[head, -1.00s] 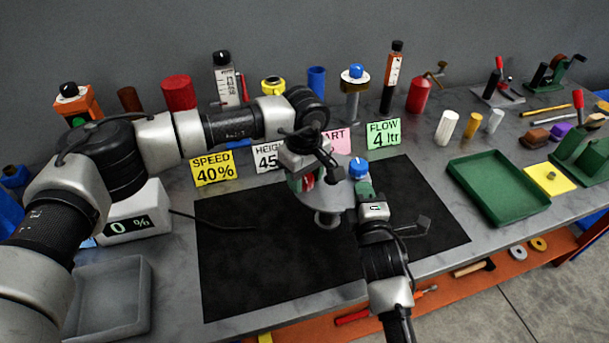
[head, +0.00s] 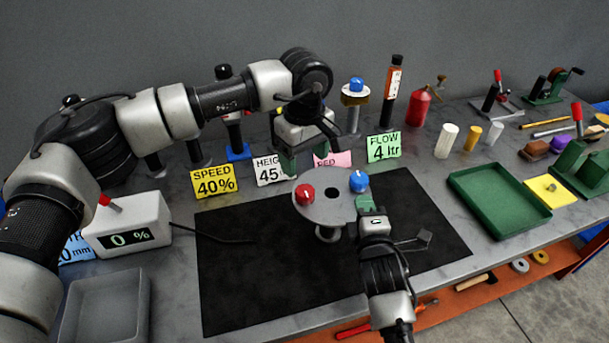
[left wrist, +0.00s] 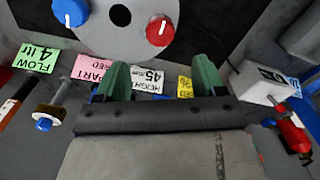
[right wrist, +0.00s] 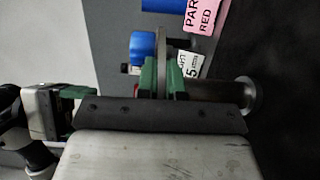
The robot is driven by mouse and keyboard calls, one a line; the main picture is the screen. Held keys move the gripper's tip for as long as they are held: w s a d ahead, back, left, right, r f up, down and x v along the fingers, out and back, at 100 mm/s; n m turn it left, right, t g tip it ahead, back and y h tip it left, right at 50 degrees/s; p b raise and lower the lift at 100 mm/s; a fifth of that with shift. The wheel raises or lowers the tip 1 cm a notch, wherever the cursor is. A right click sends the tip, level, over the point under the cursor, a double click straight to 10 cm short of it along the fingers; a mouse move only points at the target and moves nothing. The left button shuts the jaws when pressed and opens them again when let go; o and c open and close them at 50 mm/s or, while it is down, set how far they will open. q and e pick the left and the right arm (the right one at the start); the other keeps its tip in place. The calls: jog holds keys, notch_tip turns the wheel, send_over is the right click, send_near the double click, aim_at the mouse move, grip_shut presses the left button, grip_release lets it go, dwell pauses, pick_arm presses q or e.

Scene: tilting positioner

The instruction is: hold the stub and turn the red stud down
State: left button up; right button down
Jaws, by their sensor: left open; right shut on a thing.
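The grey disc (head: 328,209) of the positioner stands above the black mat. The red stud (head: 305,192) is on its left and a blue stud (head: 358,181) on its right. My left gripper (head: 304,160) is open and empty behind the disc. In the left wrist view the red stud (left wrist: 159,30) lies beyond the open fingertips (left wrist: 160,75), apart from them. My right gripper (head: 365,203) is shut at the disc's right edge. In the right wrist view its fingers (right wrist: 163,80) close on the stub, mostly hidden between them; the disc shows edge-on there.
The black mat (head: 235,285) lies under the disc. Label cards stand behind, such as the yellow speed card (head: 214,181) and green flow card (head: 384,147). A display box (head: 128,226) is at left, a green tray (head: 500,198) at right. Several bottles and posts line the back.

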pick_arm(q)
jog(key=shift+r, duration=1.5)
pick_arm(e)
jog(key=shift+f, duration=0.2)
